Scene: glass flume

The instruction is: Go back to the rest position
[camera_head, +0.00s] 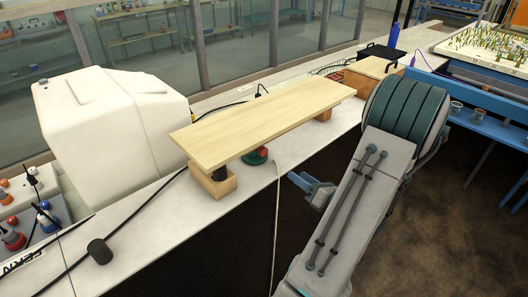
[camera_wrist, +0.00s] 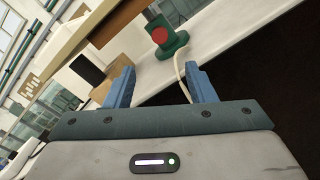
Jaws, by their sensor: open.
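My gripper (camera_wrist: 163,86) is open in the wrist view, its two blue fingers spread apart with nothing between them. In the head view my gripper (camera_head: 303,182) shows as a small blue end beside the front edge of the white bench, partly hidden by my arm. A green device with a red button (camera_wrist: 160,37) stands on the bench ahead of the fingers, apart from them. In the head view the green device (camera_head: 256,156) sits below a raised wooden board (camera_head: 250,125).
The board rests on wooden blocks (camera_head: 213,184) on the white bench (camera_head: 150,220). A pale cable (camera_head: 277,215) hangs over the bench edge. A large white tank (camera_head: 110,130) stands at left. A blue bottle (camera_head: 394,35) and wooden box (camera_head: 368,74) stand at the back. Dark floor lies in front.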

